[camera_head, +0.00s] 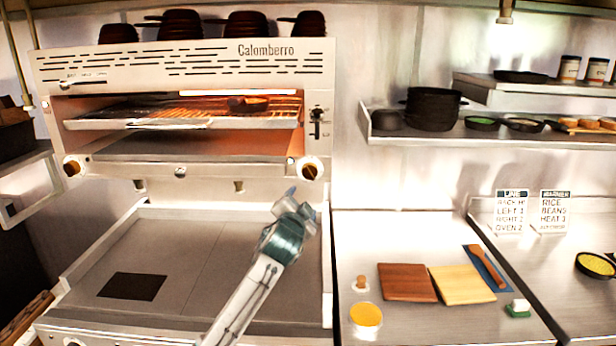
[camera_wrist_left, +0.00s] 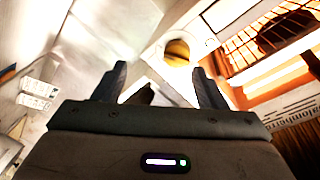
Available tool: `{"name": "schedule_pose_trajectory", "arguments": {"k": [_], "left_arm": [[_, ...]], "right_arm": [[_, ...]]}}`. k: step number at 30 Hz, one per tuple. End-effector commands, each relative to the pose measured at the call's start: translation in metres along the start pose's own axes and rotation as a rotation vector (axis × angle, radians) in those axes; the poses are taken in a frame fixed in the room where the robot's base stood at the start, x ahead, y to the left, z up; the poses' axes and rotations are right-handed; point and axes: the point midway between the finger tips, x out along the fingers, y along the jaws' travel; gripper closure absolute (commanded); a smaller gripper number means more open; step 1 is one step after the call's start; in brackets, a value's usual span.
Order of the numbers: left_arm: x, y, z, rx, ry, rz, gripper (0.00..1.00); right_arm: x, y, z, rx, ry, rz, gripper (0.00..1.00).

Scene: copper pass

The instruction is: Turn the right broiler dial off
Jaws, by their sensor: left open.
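The right broiler dial (camera_head: 309,168) is a round brass-brown knob on a pale plate, at the lower right of the broiler front (camera_head: 240,173). My left gripper (camera_head: 299,200) is just below this dial in the head view, its arm rising from the bottom. In the left wrist view the dial (camera_wrist_left: 177,53) shows beyond the open fingers (camera_wrist_left: 158,86), nearer the right finger. The fingers look apart from it, and nothing is held. Which way the dial points is hard to tell. My right gripper is not in view.
The left dial (camera_head: 72,167) is at the broiler's other end. A slider lever (camera_head: 317,122) sits above the right dial. A flat griddle (camera_head: 190,250) lies below. Cutting boards (camera_head: 407,283) and a yellow-filled container (camera_head: 366,314) stand on the right counter. A shelf (camera_head: 480,134) holds dark pans.

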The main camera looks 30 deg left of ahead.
Motion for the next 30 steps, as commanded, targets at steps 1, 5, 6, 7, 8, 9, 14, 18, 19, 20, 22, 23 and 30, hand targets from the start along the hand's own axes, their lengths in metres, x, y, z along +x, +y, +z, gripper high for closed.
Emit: {"name": "schedule_pose_trajectory", "arguments": {"k": [1, 5, 6, 7, 8, 9, 14, 18, 19, 20, 22, 23, 30], "left_arm": [[0.003, -0.014, -0.009, 0.008, 0.014, -0.024, 0.35], [0.007, -0.028, -0.018, 0.02, 0.031, -0.05, 0.35], [0.01, -0.029, -0.019, 0.02, 0.031, -0.051, 0.35], [0.013, -0.029, -0.019, 0.02, 0.03, -0.05, 0.35], [0.016, -0.03, -0.02, 0.02, 0.03, -0.05, 0.35], [0.021, -0.03, -0.02, 0.019, 0.029, -0.049, 0.35], [0.049, -0.033, -0.022, 0.018, 0.028, -0.048, 0.35], [0.074, -0.034, -0.022, 0.018, 0.028, -0.048, 0.35], [0.079, -0.034, -0.022, 0.018, 0.028, -0.048, 0.35], [0.083, -0.034, -0.022, 0.018, 0.029, -0.048, 0.35], [0.093, -0.033, -0.022, 0.017, 0.029, -0.048, 0.35], [0.096, -0.033, -0.022, 0.018, 0.029, -0.048, 0.35], [0.112, -0.032, -0.021, 0.019, 0.031, -0.048, 0.35]], "right_arm": [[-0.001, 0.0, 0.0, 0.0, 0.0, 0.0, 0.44], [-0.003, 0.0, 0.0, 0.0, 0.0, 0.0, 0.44], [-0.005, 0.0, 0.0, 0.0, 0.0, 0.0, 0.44], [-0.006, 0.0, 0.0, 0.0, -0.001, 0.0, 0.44], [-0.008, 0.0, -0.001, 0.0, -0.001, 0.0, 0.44], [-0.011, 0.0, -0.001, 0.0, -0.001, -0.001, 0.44], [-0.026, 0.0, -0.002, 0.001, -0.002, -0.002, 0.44], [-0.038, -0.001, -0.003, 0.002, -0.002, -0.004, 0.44], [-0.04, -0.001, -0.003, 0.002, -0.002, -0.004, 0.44], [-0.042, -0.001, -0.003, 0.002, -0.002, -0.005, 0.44], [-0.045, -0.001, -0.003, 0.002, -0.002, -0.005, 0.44], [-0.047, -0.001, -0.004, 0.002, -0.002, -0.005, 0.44], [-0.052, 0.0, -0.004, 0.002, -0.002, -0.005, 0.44]]}}
